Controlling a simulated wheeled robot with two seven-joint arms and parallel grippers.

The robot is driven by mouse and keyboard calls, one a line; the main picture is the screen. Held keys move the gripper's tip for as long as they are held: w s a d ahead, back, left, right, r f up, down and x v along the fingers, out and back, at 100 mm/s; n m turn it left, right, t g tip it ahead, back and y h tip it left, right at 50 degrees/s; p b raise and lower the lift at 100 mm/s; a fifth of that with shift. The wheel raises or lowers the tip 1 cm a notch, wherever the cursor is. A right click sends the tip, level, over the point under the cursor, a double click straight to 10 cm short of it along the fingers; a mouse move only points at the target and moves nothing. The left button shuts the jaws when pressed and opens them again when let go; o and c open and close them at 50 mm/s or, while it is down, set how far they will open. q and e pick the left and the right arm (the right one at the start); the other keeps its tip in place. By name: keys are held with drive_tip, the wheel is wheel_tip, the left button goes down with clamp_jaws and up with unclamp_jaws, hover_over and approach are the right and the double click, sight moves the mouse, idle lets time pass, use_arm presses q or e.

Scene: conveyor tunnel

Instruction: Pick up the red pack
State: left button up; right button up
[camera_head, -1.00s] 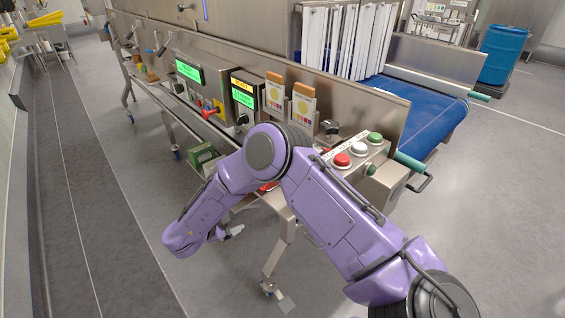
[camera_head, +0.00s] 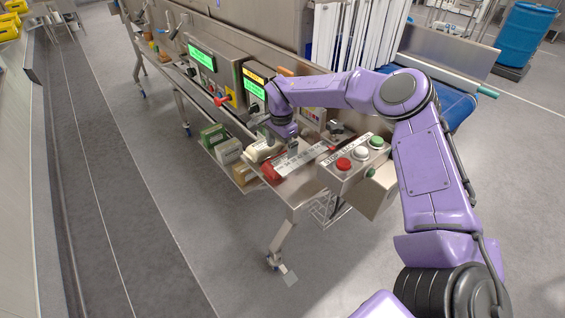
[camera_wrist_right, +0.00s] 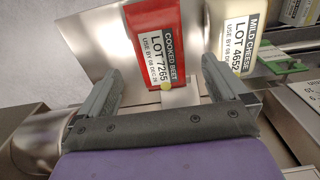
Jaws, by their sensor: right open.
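The red pack (camera_wrist_right: 150,18), labelled cooked beet, lot 7265, lies on a metal surface in the right wrist view. In the head view its red end (camera_head: 271,173) shows on the steel shelf. My right gripper (camera_wrist_right: 162,68) is open, with one finger to each side of the pack's lower end; the pack is not gripped. Whether the fingers are level with the pack I cannot tell. In the head view the right gripper (camera_head: 291,148) points down just above the shelf beside the pack. My left gripper is not in view.
A pale mild cheese pack (camera_wrist_right: 240,35) lies right of the red pack, near the right finger. A button box (camera_head: 345,165) with red, white and green buttons stands at the shelf's right end. Green-lit panels (camera_head: 202,57) line the machine behind. Several cartons (camera_head: 228,151) sit further left.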

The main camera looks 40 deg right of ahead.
sight(282, 159)
drive_tip(key=f+p, duration=0.2)
drive_tip(key=f, duration=0.3)
drive_tip(key=shift+d+p, duration=0.25)
drive_tip(key=shift+p, duration=0.15)
drive_tip(key=shift+f, duration=0.45)
drive_tip(key=shift+w, duration=0.1)
drive_tip(key=c, duration=1.5)
drive_tip(key=shift+o, duration=0.3)
drive_tip(key=shift+r, duration=0.15)
wheel_tip(282, 159, up, 9)
drive_tip(key=b, duration=0.3)
drive_tip(key=shift+r, duration=0.4)
